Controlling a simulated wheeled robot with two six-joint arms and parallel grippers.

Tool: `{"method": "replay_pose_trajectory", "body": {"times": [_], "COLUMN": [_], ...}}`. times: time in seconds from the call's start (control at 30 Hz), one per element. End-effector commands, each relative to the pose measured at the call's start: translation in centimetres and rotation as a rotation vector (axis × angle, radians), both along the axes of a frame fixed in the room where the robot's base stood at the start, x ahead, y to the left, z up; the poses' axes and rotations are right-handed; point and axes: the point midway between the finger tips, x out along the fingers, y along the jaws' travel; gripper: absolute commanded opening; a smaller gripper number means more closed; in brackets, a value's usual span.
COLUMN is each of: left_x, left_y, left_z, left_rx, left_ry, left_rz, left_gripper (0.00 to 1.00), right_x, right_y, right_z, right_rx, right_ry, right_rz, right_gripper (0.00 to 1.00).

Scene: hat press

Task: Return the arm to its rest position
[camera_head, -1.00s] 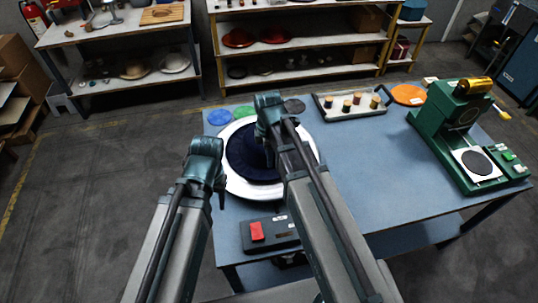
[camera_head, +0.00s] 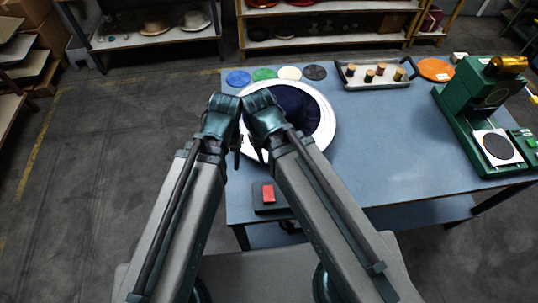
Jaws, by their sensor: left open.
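My left arm comes in from the lower left, and its gripper (camera_head: 237,152) shows only as small dark parts below the wrist, by the left rim of the white tray. It is open, and I see nothing held in it. My right arm rises from the lower middle. Its wrist is close beside the left one, and its gripper is hidden behind its own links.
A green press (camera_head: 470,120) stands at the table's right side. A tray with several small cylinders (camera_head: 342,76) and coloured discs (camera_head: 263,75) line the back edge. A dark box with a red button (camera_head: 268,194) lies at the front. The table's middle right is clear.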

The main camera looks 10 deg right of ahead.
Motion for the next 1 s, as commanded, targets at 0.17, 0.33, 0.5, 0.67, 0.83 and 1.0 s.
{"method": "replay_pose_trajectory", "body": {"times": [0.17, 0.33, 0.5, 0.67, 0.83, 1.0], "left_x": [0.0, 0.0, 0.0, 0.0, 0.0, 0.0], "left_y": [0.0, 0.0, 0.0, 0.0, 0.0, 0.0], "left_z": [0.0, -0.5, -3.1, -3.8, -3.5, -3.5], "left_rx": [0.0, 0.0, 0.0, 0.0, 0.0, 0.0], "left_ry": [0.0, 0.0, 0.0, 0.0, 0.0, 0.0], "left_rz": [0.0, 0.0, 0.001, 0.001, 0.001, 0.001], "left_gripper": [0.5, 0.5, 0.5, 0.5, 0.5, 0.5], "right_x": [0.0, 0.0, 0.0, 0.0, 0.0, 0.0], "right_y": [0.0, 0.0, 0.0, 0.0, 0.0, 0.0], "right_z": [0.0, -0.5, -3.1, -3.8, -3.5, -3.5], "right_rx": [0.0, 0.0, 0.0, 0.0, 0.0, 0.0], "right_ry": [-0.001, -0.001, -0.001, -0.001, -0.001, -0.001], "right_rz": [-0.007, -0.006, -0.006, -0.006, -0.006, -0.006], "right_gripper": [0.44, 0.44, 0.44, 0.44, 0.44, 0.44]}}
